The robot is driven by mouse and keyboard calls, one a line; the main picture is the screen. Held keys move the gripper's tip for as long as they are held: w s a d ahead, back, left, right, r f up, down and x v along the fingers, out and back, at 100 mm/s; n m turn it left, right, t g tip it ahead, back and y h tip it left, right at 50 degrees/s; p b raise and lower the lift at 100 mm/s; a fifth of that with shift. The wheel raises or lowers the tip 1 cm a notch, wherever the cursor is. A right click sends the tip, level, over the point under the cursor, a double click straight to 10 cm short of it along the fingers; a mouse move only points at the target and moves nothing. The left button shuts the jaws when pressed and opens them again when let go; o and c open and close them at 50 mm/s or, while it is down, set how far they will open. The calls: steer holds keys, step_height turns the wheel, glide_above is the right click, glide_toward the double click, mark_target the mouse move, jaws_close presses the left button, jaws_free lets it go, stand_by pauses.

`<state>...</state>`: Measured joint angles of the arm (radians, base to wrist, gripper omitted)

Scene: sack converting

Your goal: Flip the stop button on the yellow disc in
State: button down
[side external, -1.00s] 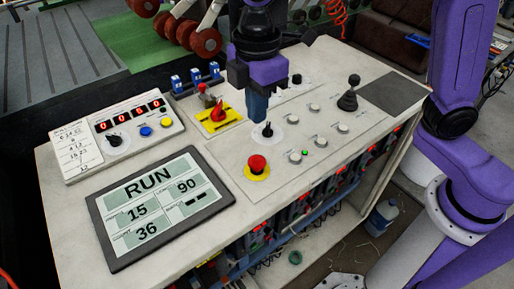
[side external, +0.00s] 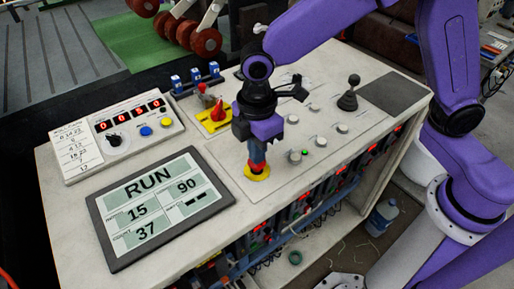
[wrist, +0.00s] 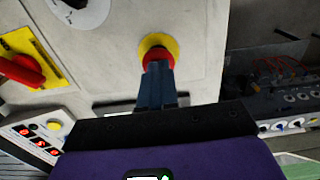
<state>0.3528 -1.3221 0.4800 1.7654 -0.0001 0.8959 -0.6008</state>
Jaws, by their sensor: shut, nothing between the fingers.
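The red stop button on its yellow disc (side external: 257,176) is at the front of the panel, left of the green light. My gripper (side external: 257,160) is shut, pointing down, with its blue fingertips right over the red button (side external: 260,169). In the wrist view the fingertips (wrist: 157,68) overlap the near part of the red button (wrist: 156,57), and the yellow disc (wrist: 171,41) shows around its far side. I cannot tell whether the fingertips touch or press the button.
A screen (side external: 159,206) reading RUN lies front left. White buttons (side external: 321,141) and a black joystick (side external: 349,95) are to the right. A counter box (side external: 118,133) sits at the left.

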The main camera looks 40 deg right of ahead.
steer(key=shift+f, duration=0.1)
steer(key=shift+s+d+f, duration=0.1)
steer(key=shift+f, duration=0.9)
steer(key=shift+r, duration=0.1)
step_height(320, 180, up, 15)
steer(key=s+d+f+m, duration=0.2)
steer(key=s+d+f, duration=0.2)
steer(key=s+d, duration=0.5)
steer(key=s+d+f+m, duration=0.3)
steer(key=s+d, duration=0.5)
steer(key=d, duration=0.4)
steer(key=shift+s+d+f, duration=0.3)
steer(key=shift+s+f, duration=0.1)
steer(key=shift+f, duration=0.1)
